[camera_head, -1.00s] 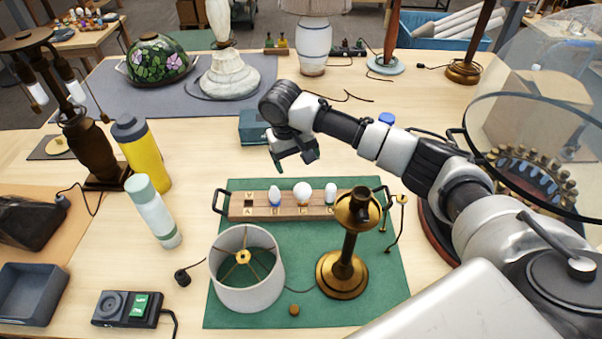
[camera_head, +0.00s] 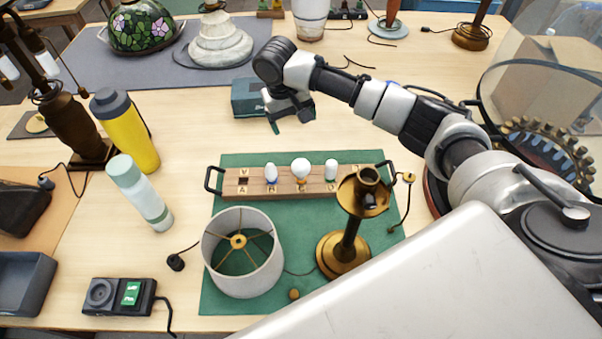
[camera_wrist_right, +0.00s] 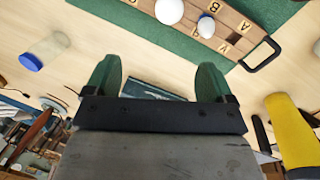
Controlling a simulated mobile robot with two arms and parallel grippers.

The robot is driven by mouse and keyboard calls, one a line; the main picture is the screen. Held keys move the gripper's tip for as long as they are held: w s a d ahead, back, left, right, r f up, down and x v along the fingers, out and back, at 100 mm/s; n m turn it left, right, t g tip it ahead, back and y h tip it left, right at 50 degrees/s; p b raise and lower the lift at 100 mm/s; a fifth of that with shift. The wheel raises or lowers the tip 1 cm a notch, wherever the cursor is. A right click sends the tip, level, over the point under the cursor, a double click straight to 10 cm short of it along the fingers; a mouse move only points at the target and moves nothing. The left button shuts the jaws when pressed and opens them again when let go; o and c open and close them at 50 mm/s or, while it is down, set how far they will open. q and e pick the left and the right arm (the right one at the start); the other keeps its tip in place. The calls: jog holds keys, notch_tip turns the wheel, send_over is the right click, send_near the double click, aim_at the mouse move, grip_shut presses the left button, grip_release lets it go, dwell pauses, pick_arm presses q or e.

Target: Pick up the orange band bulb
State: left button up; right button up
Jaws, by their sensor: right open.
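The wooden bulb rack (camera_head: 235,192) stands on the green mat with several lettered places. The round white bulb in its middle (camera_head: 300,168) has an orange-yellow band at its base. A bulb with a blue band (camera_head: 270,173) stands to its left and a white bulb (camera_head: 331,169) to its right, its band unclear. My right gripper (camera_head: 289,118) is open and empty, above and behind the rack. In the right wrist view, its fingers (camera_wrist_right: 157,72) are apart, with the round bulb (camera_wrist_right: 169,11) and blue-band bulb (camera_wrist_right: 206,27) beyond them. My left gripper is not in view.
A brass lamp stand (camera_head: 346,245) and white lampshade (camera_head: 215,258) stand in front of the rack. A teal box (camera_head: 247,97) is behind my gripper. Yellow (camera_head: 132,135) and pale (camera_head: 140,195) bottles stand left. A round clear lens (camera_head: 487,100) is at right.

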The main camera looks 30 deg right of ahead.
jog(key=b, duration=0.7)
send_over(299, 160)
jog(key=a, duration=0.1)
jog(key=f, duration=0.7)
jog(key=shift+w+a+f, duration=0.15)
jog(key=shift+w+f, duration=0.15)
jog(key=shift+f, duration=0.05)
jog(key=f, duration=0.1)
jog(key=f+p, duration=0.1)
jog(key=f, duration=0.1)
jog(key=d+f, duration=0.1)
jog(key=f, duration=0.1)
jog(key=shift+s+f, duration=0.1)
jog(key=shift+f, duration=0.15)
jog(key=shift+s+f+p, duration=0.1)
jog(key=shift+f+p, duration=0.2)
jog(key=shift+p, duration=0.05)
jog(key=f, duration=0.2)
jog(key=f+p, duration=0.1)
jog(key=shift+s+d+f, duration=0.2)
jog(key=shift+f, duration=0.15)
jog(key=shift+d+f, duration=0.1)
jog(key=shift+f, duration=0.35)
jog(key=c, duration=1)
